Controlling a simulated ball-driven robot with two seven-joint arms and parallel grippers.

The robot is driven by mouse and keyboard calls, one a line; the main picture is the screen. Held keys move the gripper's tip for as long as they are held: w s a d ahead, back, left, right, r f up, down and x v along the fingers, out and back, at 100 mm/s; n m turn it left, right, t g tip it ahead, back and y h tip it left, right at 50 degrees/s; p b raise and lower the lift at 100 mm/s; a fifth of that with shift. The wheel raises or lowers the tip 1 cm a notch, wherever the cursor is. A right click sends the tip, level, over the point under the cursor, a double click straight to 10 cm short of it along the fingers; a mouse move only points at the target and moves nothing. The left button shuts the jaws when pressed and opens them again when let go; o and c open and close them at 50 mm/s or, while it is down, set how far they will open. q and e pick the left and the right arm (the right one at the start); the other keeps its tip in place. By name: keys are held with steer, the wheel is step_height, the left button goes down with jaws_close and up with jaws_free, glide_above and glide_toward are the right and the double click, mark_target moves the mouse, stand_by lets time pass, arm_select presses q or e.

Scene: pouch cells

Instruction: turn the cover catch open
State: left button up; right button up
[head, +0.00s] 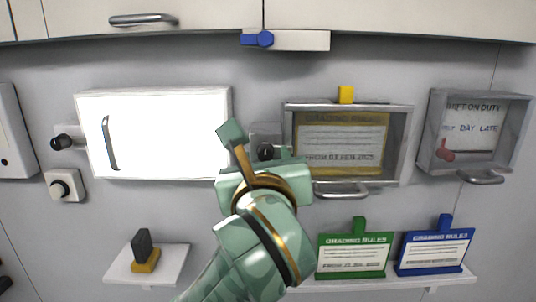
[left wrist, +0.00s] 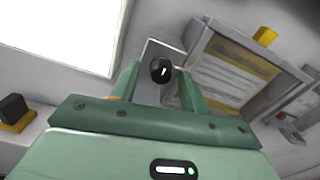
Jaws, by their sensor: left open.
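The cover catch (head: 266,152) is a black knob on a pale plate at the left side of a grey-framed wall case. The case's cover (head: 404,150) has a metal handle below, and a yellow-edged notice shows behind it. My left gripper (head: 262,158) is open at the catch. In the left wrist view the catch (left wrist: 160,69) shows between the two open fingers of the gripper (left wrist: 159,84), with a pale mark on its face. I cannot tell whether either finger touches it. My right gripper is not in view.
A bright white panel (head: 165,130) is left of the catch, with another black knob (head: 62,142) beside it. A second case (head: 428,130) hangs at right. Below, a shelf (head: 455,281) holds green (head: 352,256) and blue (head: 434,252) sign plates. Cabinets run above.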

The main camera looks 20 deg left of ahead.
arm_select(q)
steer(key=shift+d, duration=0.15)
steer(key=shift+s, duration=0.2)
steer(key=shift+c, duration=1.3)
jaws_close()
steer(key=c, duration=0.7)
jaws_free()
